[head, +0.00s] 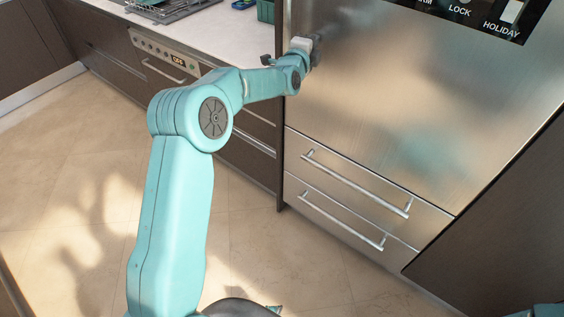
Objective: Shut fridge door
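The stainless steel fridge door (400,100) fills the upper right of the head view. Its lower edge looks flush, or nearly so, with the drawer fronts below it. A control panel (478,12) with "LOCK" and "HOLIDAY" labels is at its top. My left arm reaches up from the bottom, and its gripper (303,47) is at the left part of the door, touching or very close to it. Its fingers are small and partly hidden by the wrist, so I cannot tell whether they are open. My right gripper is out of view.
Two fridge drawers with bar handles (355,184) are below the door. A counter (215,35) with a dish rack (165,8) and a green container (266,10) stands left of the fridge, above an oven panel (165,55). The tiled floor (70,190) is clear.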

